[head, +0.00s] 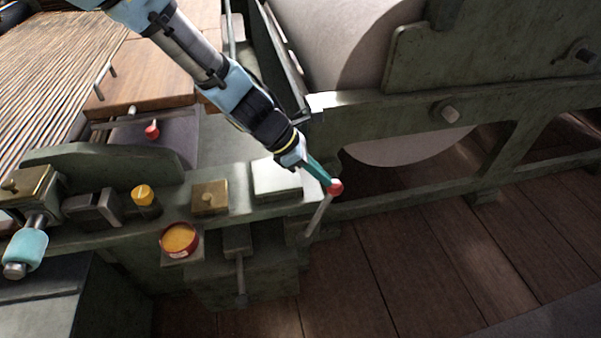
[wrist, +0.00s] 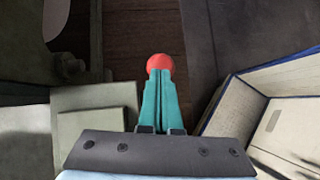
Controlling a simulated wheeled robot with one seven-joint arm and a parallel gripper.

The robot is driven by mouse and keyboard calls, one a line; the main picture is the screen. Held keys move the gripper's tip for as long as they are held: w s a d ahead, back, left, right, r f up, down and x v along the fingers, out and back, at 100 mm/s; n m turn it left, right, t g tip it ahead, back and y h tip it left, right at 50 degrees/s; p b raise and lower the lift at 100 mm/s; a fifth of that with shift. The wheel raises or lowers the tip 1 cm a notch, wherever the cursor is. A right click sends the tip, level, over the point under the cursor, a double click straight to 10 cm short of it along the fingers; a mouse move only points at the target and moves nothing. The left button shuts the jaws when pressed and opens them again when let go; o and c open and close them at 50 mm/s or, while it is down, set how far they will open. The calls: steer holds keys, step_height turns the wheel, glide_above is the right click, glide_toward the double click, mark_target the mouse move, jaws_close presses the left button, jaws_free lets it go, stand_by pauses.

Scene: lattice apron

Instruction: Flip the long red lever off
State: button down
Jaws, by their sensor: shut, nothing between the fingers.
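The long lever (head: 319,217) has a pale metal rod and a red ball knob (head: 335,187). It stands tilted at the right end of the green machine bench, its knob up and to the right. My gripper (head: 326,181) reaches down from the upper left. Its teal fingers are shut with nothing between them. The fingertips are at the red knob, touching it or very close. In the wrist view the red knob (wrist: 160,62) shows just beyond the closed fingertips (wrist: 159,78). The rod is hidden there.
A white-topped block (head: 277,180), a brass box (head: 210,197), a yellow-capped knob (head: 143,196) and a red-rimmed round dish (head: 179,240) sit along the bench. A smaller red knob (head: 152,132) is farther back. A green frame (head: 400,122) with a large roller stands behind. Wooden floor (head: 430,260) is open at right.

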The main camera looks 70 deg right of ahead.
mark_target(336, 181)
steer(key=shift+s+d+f, duration=0.25)
steer(key=shift+s+d, duration=0.45)
steer(key=shift+s, duration=0.3)
steer(key=shift+s+d, duration=0.1)
steer(key=shift+s, duration=0.1)
steer(key=shift+s, duration=0.3)
steer(key=d+r+v, duration=0.1)
steer(key=d+v, duration=0.1)
steer(key=v, duration=1.1)
steer(key=shift+s+r+p, duration=0.3)
steer(key=shift+p, duration=0.05)
